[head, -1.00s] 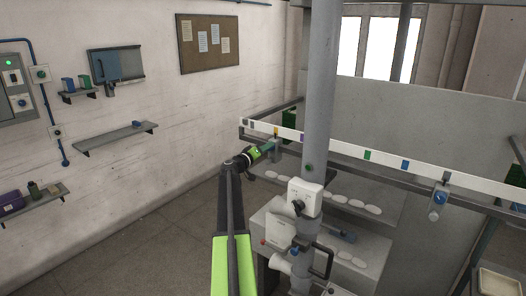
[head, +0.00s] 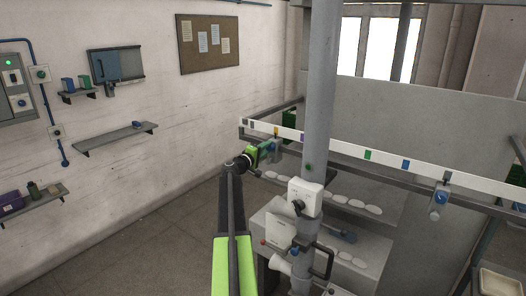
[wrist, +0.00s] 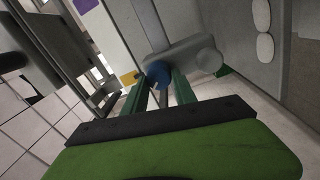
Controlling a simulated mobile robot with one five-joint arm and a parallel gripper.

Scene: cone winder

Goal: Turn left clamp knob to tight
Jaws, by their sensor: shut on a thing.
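The left clamp knob is blue and sits on a grey clamp (wrist: 185,52) under the white rail. In the wrist view the knob (wrist: 157,73) lies between the tips of my green fingers. My gripper (wrist: 160,88) is shut on it. In the head view my gripper (head: 266,149) is at the left end of the rail, beside the clamp, with a bit of the blue knob (head: 275,145) showing. The fingers hide part of the knob, and I cannot read any tight mark.
The white rail (head: 340,147) with coloured patches runs to the right, with another blue-knobbed clamp (head: 440,197) farther along. A grey post (head: 320,100) with a white switch box (head: 305,197) stands right of my arm. The floor to the left is clear.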

